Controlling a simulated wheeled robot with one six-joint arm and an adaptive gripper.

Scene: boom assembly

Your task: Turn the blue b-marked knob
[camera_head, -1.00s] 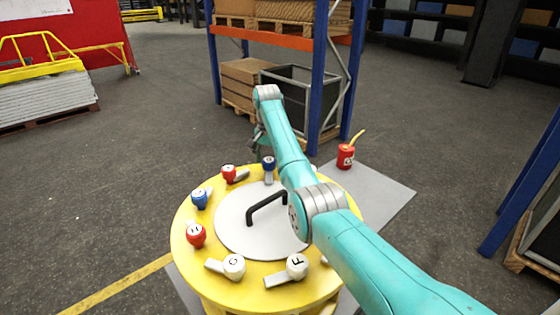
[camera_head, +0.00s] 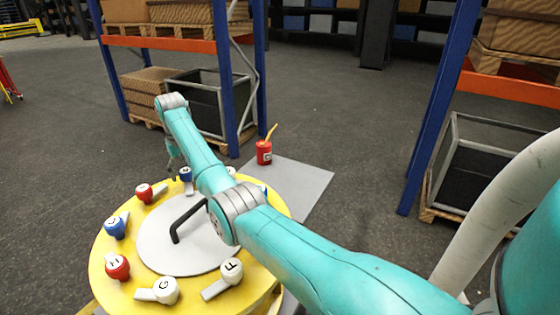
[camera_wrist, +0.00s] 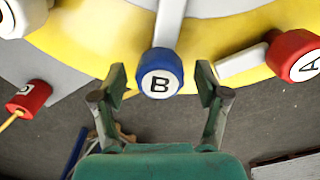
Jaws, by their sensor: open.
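The blue knob marked B (camera_wrist: 160,76) has a white face with a black letter and a white lever bar running up behind it. In the wrist view it sits between the two fingers of my gripper (camera_wrist: 161,82), one on each side. The fingers are open, with a visible gap on both sides of the knob. In the head view, a blue knob (camera_head: 185,174) sits at the far rim of the yellow round table (camera_head: 100,255), beside my gripper (camera_head: 172,163). The letter there is too small to read.
The red A knob (camera_wrist: 294,56) is right of the B knob in the wrist view. Other lettered knobs, including J (camera_head: 115,227), H (camera_head: 117,267), G (camera_head: 165,290) and F (camera_head: 231,270), ring the table. A black handle (camera_head: 188,217) stands mid-table. A red can (camera_head: 264,152) stands beyond.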

